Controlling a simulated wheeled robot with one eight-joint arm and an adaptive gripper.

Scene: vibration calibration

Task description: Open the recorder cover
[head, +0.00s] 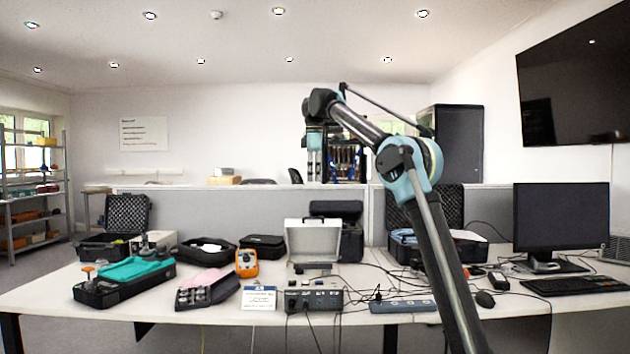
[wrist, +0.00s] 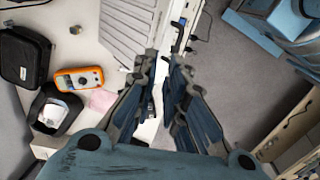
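A pale, boxy case (head: 313,240) with a handle along its top edge stands near the back middle of the table; I take it for the recorder. Its broad pale panel looks upright, but I cannot tell whether this is a raised cover. In the wrist view a pale ribbed panel (wrist: 124,28) lies beyond the fingertips, perhaps the same case. My gripper (wrist: 164,62) points towards it, with a narrow gap between the fingertips and nothing seen held. In the head view my arm's end hangs above and behind the case, and its fingers are not clear.
An orange meter (head: 247,263) stands left of the case. A dark instrument box (head: 314,299) with cables is in front of it. Open black cases, a teal-lined tray (head: 125,283) and a monitor (head: 561,217) crowd the table. A grey partition (head: 240,205) runs behind.

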